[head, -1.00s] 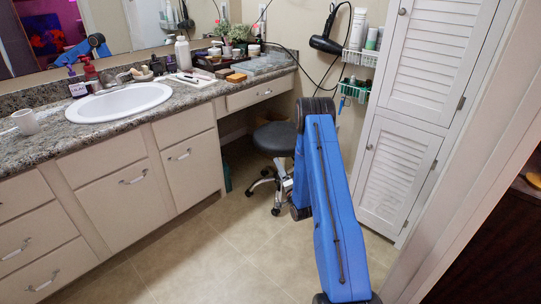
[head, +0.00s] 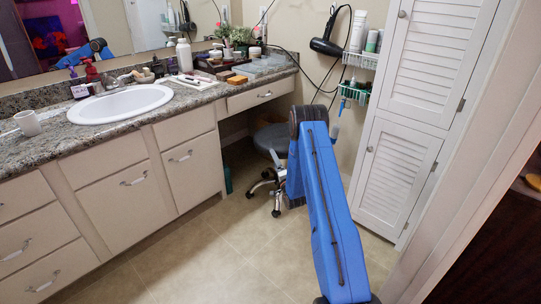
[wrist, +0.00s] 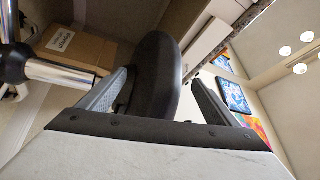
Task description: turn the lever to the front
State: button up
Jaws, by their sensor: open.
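My gripper (wrist: 160,78) shows in the wrist view with its two fingers apart. The rounded black edge of the stool seat (wrist: 160,60) lies between the fingers in that view; I cannot tell whether they touch it. A chrome post (wrist: 62,73) shows at the left of the wrist view. In the head view, the dark stool seat (head: 270,137) stands under the counter's knee space, partly behind my blue arm, and my gripper is hidden there. The sink tap (head: 112,80) stands behind the basin. I cannot make out clearly which part is the lever.
The granite counter (head: 60,150) with the white basin (head: 120,103) runs along the left. A hair dryer (head: 327,45) and wire baskets (head: 360,57) hang on the back wall. A louvred cabinet (head: 395,180) stands at the right. The tiled floor (head: 205,255) in front is clear.

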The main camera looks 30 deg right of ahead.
aim_at(281, 157)
jog(key=x, duration=0.6)
jog(key=shift+w+r, duration=0.15)
jog(key=shift+w, duration=0.1)
jog(key=shift+c, duration=0.3)
jog(key=c, duration=1.4)
jog(key=shift+s+d+n+y, duration=0.3)
jog(key=shift+s+d+y, duration=0.1)
jog(key=shift+y, duration=0.2)
jog(key=shift+c, duration=0.2)
jog(key=shift+s+d+n+y, duration=0.3)
jog(key=shift+s+n+y, duration=0.15)
jog(key=shift+y, duration=0.4)
jog(key=shift+s+d+n+y, duration=0.35)
jog(key=shift+n+y, duration=0.15)
jog(key=shift+y, duration=0.3)
jog(key=shift+s+d+n+y, duration=0.35)
jog(key=shift+n+y, duration=0.1)
jog(key=shift+y, duration=0.4)
jog(key=o, duration=1.5)
